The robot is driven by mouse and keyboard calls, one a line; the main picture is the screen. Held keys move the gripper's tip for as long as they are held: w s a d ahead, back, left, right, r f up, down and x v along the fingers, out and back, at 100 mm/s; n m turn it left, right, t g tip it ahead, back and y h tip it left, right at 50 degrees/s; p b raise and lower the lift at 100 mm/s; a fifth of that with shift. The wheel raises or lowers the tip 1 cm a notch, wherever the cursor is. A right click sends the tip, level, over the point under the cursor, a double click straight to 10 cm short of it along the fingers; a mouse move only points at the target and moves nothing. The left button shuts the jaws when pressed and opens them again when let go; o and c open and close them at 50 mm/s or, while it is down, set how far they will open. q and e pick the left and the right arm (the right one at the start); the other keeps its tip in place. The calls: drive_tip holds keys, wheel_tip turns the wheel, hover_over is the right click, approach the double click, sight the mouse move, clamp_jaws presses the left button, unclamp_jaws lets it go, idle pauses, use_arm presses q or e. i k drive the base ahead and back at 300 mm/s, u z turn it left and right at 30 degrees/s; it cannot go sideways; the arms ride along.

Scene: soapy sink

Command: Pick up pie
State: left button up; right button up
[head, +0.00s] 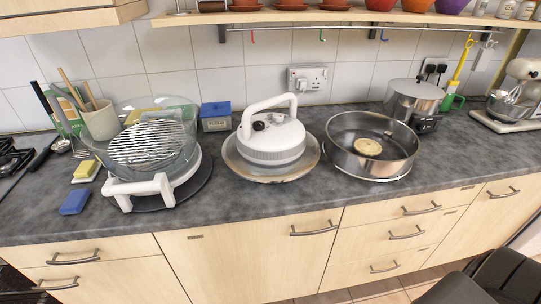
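A small round golden pie (368,146) lies in a wide, shiny metal pan (345,158) on the right half of the counter. The pan's wall rises around the pie, and its top is open. Neither of my grippers shows in the head view, and nothing is seen touching the pie.
A white lidded appliance (270,140) with a tall handle stands left of the pan. A metal pot (414,98) stands close behind it on the right. A glass bowl with a wire rack (150,143) is farther left. The counter's front strip (270,200) is clear.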

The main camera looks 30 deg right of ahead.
sight(370, 149)
drive_tip(key=z, duration=1.65)
drive_tip(key=k, duration=0.45)
drive_tip(key=z, duration=0.65)
drive_tip(key=i, duration=0.95)
drive_tip(key=z, duration=0.1)
